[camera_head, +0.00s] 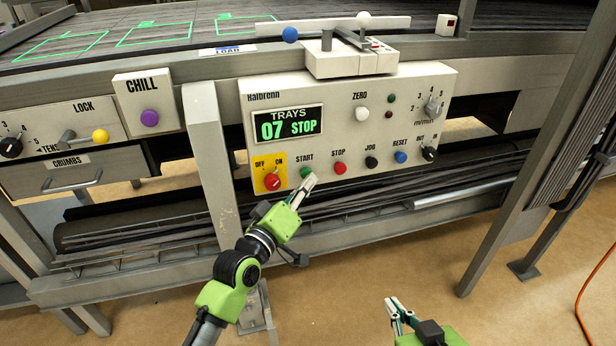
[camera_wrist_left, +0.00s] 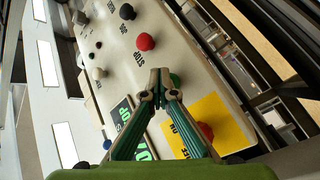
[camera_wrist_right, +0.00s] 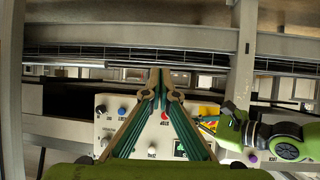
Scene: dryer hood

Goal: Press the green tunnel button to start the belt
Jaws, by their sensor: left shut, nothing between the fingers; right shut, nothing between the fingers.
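The green START button (camera_head: 306,172) is on the lower part of the cream control panel (camera_head: 350,90), between the red and yellow OFF/ON switch (camera_head: 271,180) and the red STOP button (camera_head: 340,168). My left gripper (camera_head: 312,180) is shut and empty, its fingertips at the START button. In the left wrist view the green button (camera_wrist_left: 175,79) shows just beyond the fingertips, partly hidden; I cannot tell whether they touch. The display (camera_head: 288,123) reads TRAYS 07 STOP. My right gripper (camera_head: 390,302) is shut and empty, low in front of the machine, away from the panel.
JOG (camera_head: 371,162) and RESET (camera_head: 400,157) buttons sit right of STOP. The belt (camera_head: 110,32) with green outlines runs above. A purple CHILL knob (camera_head: 150,117) is left of the panel. A metal leg (camera_head: 500,180) stands at right. The floor in front is open.

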